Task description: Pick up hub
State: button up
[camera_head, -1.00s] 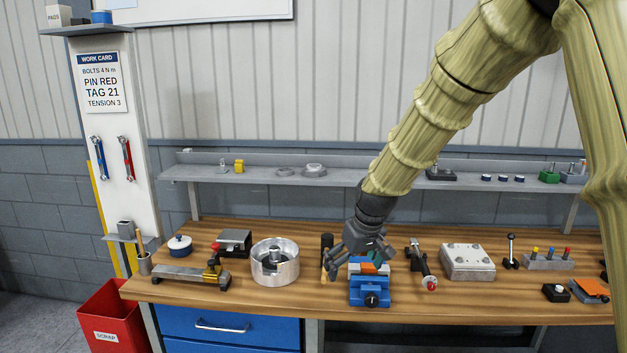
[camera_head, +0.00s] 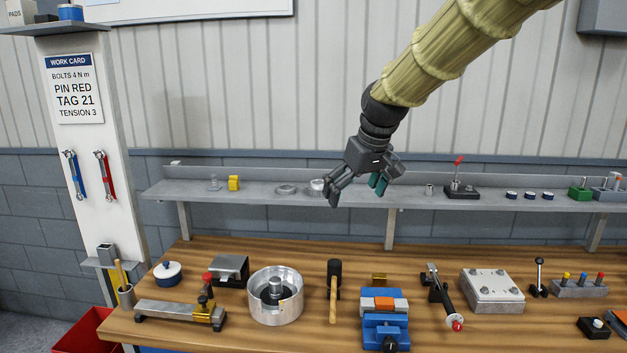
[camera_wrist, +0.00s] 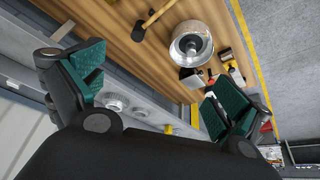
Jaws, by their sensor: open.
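In the wrist view the flanged piece (camera_wrist: 115,102) lies between and beyond my fingers. A flatter metal ring (camera_head: 286,189) sits just left of it on the shelf. My gripper (camera_head: 356,190) is open and empty, in front of the shelf and to the right of the flanged piece, pointing down. Its teal-padded fingers (camera_wrist: 155,88) are spread wide in the wrist view.
Below, the bench (camera_head: 225,340) carries a silver drum (camera_head: 276,307), a mallet (camera_head: 333,300) and a blue vise (camera_head: 385,333).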

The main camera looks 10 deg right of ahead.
aim_at(315, 187)
jog(key=i, duration=0.95)
